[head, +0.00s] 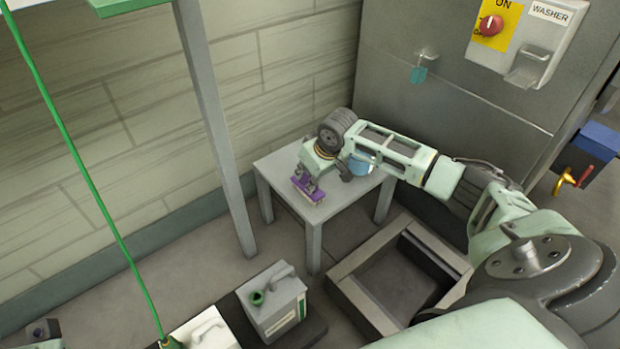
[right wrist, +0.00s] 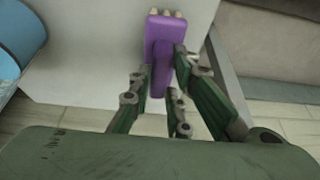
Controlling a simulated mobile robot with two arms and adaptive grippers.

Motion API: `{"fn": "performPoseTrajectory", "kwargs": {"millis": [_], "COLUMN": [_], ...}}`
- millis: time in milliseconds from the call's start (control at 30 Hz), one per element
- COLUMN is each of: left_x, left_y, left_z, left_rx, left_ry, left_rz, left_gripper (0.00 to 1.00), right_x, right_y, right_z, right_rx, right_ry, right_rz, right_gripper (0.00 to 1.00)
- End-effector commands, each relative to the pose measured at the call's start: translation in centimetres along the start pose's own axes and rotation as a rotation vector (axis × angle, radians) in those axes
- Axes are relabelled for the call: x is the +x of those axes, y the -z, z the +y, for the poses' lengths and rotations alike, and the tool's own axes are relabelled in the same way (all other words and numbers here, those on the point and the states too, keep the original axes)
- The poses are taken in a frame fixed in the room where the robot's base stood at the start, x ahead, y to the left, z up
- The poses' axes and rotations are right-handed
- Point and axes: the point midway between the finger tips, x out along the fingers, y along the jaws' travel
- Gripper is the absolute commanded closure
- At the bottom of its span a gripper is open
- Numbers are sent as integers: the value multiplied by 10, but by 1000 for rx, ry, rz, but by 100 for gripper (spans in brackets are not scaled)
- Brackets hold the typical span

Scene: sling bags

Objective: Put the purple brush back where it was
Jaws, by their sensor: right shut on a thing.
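The purple brush (head: 309,188) is at the front left part of a small grey table (head: 283,163). My right gripper (head: 311,183) is shut on it from above. In the right wrist view the purple brush (right wrist: 163,60) lies between the fingers of my right gripper (right wrist: 163,82), with pale bristles showing at its far end. The brush is at or just above the table top; I cannot tell whether it touches. My left gripper is not in view.
A blue round container (head: 360,165) stands on the table behind my right wrist; it also shows in the right wrist view (right wrist: 18,42). A square open floor basin (head: 350,290) and a grey jug (head: 275,305) are in front. A post (head: 215,125) stands left of the table.

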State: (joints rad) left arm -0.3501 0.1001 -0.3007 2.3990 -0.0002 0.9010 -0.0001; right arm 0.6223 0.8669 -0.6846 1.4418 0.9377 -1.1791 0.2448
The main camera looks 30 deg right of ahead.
Motion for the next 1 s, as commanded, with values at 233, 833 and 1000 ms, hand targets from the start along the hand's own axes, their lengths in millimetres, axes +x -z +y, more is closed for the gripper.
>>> {"fn": "performPoseTrajectory", "kwargs": {"millis": [233,833,1000], "left_x": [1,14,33], "left_y": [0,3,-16], "left_z": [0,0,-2], "left_rx": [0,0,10], "left_ry": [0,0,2], "left_rz": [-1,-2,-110], "left_gripper": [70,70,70], "right_x": [2,-27,-68], "right_y": [-1,2,2], "right_z": [0,1,1], "right_rx": [0,1,0], "right_ry": [0,-1,-2], "right_rz": [-1,1,0], "right_gripper": [71,64,64]}}
